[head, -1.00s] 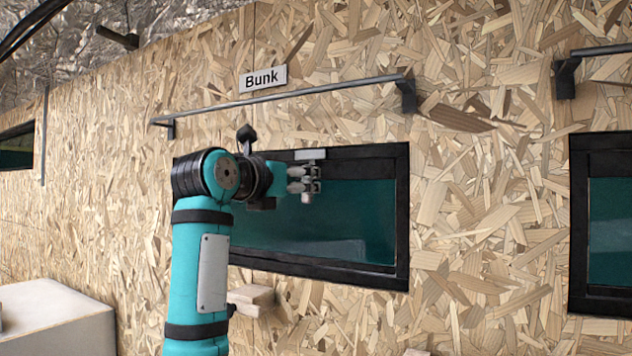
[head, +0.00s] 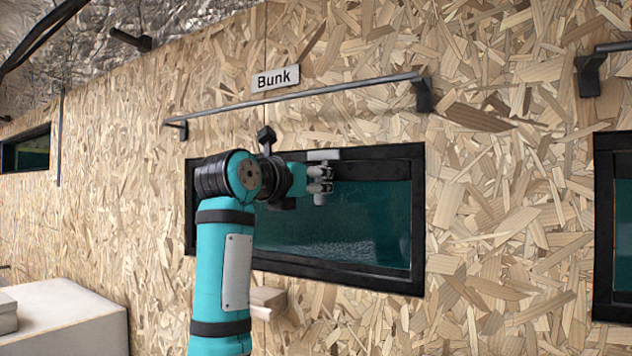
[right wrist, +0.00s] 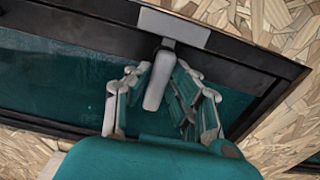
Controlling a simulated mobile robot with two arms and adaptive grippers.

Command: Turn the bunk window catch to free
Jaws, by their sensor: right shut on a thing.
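The bunk window (head: 415,220) has a black frame and dark teal glass, under a "Bunk" sign (head: 275,78). Its catch has a pale grey plate (head: 323,155) on the top frame bar, which also shows in the right wrist view (right wrist: 174,28). A grey lever (right wrist: 158,82) hangs down from the plate across the glass, tilted slightly in that view. My right gripper (head: 320,180) is at the lever, with a finger on each side of it, and is shut on it; its fingers also show in the right wrist view (right wrist: 158,95). My left gripper is not in view.
A dark rail (head: 300,99) juts from the chipboard wall above the window. A second window (head: 604,220) is at the right edge. A small wooden block (head: 268,297) sits below the bunk window, partly behind my right arm. A white counter (head: 70,315) is at lower left.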

